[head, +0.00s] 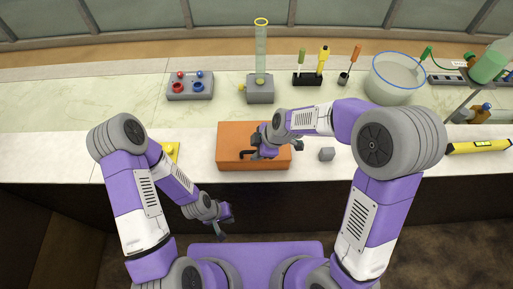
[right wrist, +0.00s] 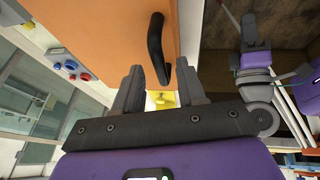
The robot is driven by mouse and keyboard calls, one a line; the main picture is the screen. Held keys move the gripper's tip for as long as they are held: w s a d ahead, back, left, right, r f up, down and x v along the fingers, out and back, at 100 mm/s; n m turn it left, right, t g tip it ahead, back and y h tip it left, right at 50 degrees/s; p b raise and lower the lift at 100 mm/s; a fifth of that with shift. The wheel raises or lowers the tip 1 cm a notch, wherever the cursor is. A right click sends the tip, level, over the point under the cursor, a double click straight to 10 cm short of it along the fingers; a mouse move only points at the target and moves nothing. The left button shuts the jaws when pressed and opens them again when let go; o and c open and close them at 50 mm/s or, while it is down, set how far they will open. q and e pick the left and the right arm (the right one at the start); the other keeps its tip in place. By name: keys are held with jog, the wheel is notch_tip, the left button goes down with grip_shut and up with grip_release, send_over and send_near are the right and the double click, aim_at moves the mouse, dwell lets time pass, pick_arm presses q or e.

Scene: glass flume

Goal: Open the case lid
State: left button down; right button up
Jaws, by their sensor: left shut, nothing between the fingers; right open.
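The orange case (head: 235,137) sits near the front edge of the counter with its lid closed. Its dark handle (head: 246,154) is at the front; in the right wrist view the black curved handle (right wrist: 155,48) stands out from the orange lid (right wrist: 100,40). My right gripper (head: 263,157) is over the front of the case. In the right wrist view its open fingers (right wrist: 144,90) point toward the handle, whose end reaches close to the gap between them; I cannot tell whether they touch. My left gripper (head: 222,222) is shut and empty, below the counter's front edge.
Behind are a button box (head: 190,87), a grey stand with glass tube (head: 260,90), a tool rack (head: 307,79) and a large bowl (head: 395,80). A yellow level (head: 480,147) lies far right.

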jog(key=shift+s, duration=0.1)
grip_shut()
dwell(0.4)
